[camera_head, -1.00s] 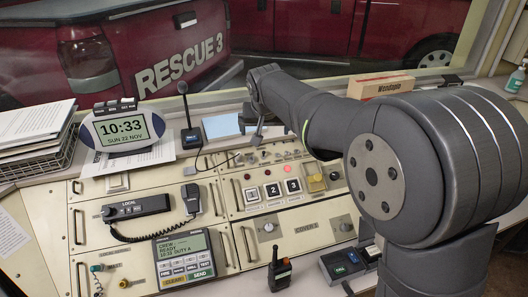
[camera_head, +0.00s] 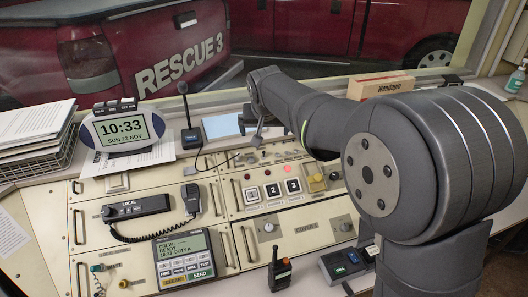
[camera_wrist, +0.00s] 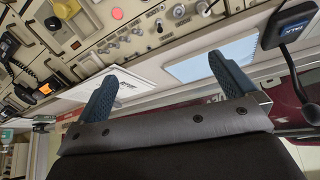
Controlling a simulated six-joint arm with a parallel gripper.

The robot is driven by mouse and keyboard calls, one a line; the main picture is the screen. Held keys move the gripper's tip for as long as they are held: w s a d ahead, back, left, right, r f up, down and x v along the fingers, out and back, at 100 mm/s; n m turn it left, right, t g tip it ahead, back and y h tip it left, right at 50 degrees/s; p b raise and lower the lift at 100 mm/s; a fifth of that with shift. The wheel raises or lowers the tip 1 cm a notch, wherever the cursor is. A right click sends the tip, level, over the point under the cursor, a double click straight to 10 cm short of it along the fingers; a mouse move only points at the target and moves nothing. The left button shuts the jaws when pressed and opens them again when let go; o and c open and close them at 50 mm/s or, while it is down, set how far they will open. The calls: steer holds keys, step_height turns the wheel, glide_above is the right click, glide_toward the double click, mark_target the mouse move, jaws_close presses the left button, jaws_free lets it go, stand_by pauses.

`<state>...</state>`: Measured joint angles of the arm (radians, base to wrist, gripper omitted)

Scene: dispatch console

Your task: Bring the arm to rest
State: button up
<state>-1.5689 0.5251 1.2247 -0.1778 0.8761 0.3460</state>
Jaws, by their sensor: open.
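My gripper (camera_wrist: 167,95) shows in the wrist view with its two blue fingers wide apart and nothing between them. In the head view my arm reaches in from the right over the console (camera_head: 150,185), and the gripper end (camera_head: 258,130) hangs above the back of the panel, partly hidden by the arm. In the wrist view, switches and knobs lie beyond the fingers, along with a pale blue sheet (camera_wrist: 215,58). No contact with the console is visible.
A desk microphone (camera_head: 190,130) stands left of the gripper end, and a clock (camera_head: 125,128) farther left. A handheld radio (camera_head: 280,268) stands at the front. A window sits behind the console.

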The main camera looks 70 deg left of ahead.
steer(key=v, duration=0.9)
steer(key=shift+d+r, duration=0.1)
steer(key=shift+r, duration=0.05)
